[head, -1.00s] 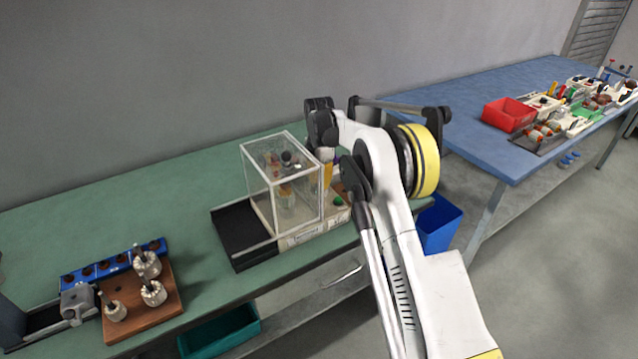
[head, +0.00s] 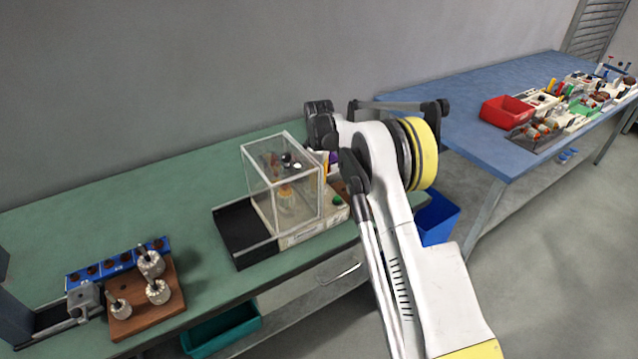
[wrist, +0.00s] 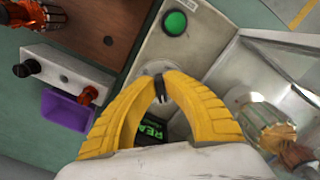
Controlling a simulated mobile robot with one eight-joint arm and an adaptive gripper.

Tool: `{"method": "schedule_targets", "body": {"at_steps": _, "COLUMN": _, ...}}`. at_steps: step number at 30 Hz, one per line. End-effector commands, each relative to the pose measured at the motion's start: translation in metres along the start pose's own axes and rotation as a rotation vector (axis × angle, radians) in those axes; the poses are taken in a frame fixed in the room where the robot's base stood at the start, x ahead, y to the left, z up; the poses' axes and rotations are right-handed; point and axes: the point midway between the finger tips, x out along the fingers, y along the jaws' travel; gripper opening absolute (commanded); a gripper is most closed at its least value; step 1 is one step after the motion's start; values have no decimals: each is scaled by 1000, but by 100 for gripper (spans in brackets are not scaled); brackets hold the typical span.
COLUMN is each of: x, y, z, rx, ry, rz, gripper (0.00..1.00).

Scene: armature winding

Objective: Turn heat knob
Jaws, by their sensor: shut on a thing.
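The machine (head: 300,235) sits on the green bench with a clear guard box (head: 283,188) over its working part. Its light control panel shows in the wrist view (wrist: 150,55), with a green button (wrist: 175,22) and a dark display with green letters (wrist: 152,129), partly covered by my fingers. My gripper (wrist: 160,86) has its yellow fingers closed together over the panel, between button and display. They are shut on a small dark knob (wrist: 160,92), mostly hidden by the fingertips. In the head view my arm hides most of the gripper.
The clear guard (wrist: 285,65) stands close on the right in the wrist view, with a copper-wound part (wrist: 275,130) near it. A purple bin (wrist: 66,110) and a white block (wrist: 65,72) lie left. A wooden board with several armatures (head: 150,300) lies at the bench's left.

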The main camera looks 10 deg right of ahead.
Motion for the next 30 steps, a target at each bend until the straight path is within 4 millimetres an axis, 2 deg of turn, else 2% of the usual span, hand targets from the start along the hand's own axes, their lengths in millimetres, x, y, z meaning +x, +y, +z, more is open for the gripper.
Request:
{"method": "schedule_targets", "body": {"at_steps": 18, "x": 0, "y": -5, "z": -1, "rx": 544, "ry": -1, "rz": -1, "gripper": 0}}
{"method": "schedule_targets", "body": {"at_steps": 30, "x": 0, "y": -6, "z": -2, "rx": 722, "ry": -1, "rz": -1, "gripper": 0}}
